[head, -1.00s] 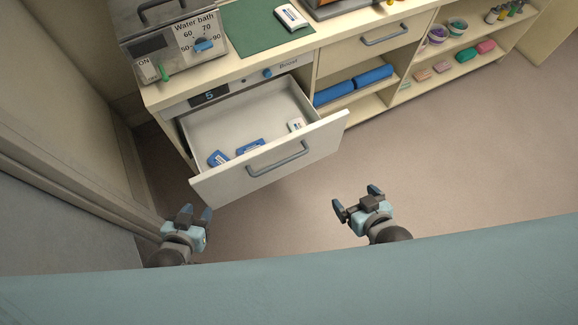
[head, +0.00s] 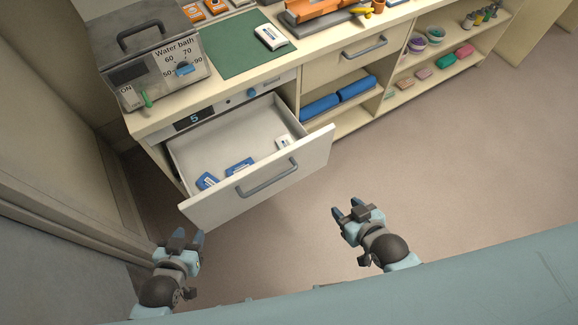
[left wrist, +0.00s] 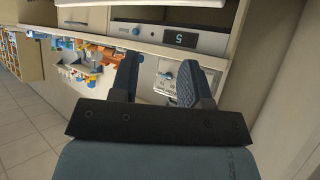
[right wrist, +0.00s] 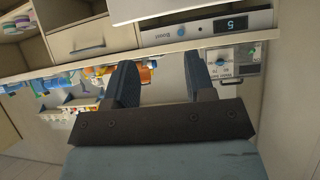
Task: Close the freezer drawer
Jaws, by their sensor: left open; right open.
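The freezer drawer (head: 300,160) is pulled out from the counter, under a panel (head: 222,104) with a lit "5" display. Its white front has a grey bar handle (head: 267,178). Two blue packs (head: 239,166) and a white pack (head: 284,142) lie inside. My left gripper (head: 188,238) is open and empty, in front of the drawer's left end and apart from it. My right gripper (head: 347,207) is open and empty, right of the drawer front and apart from it. In the left wrist view the open fingers (left wrist: 160,78) show, and likewise in the right wrist view (right wrist: 160,80).
A water bath (head: 150,65) and a green mat (head: 238,45) with a white pack are on the counter. A shut drawer (head: 350,47) and open shelves with blue rolls (head: 338,97) stand to the right. A wall is close on the left. The floor (head: 430,160) is clear.

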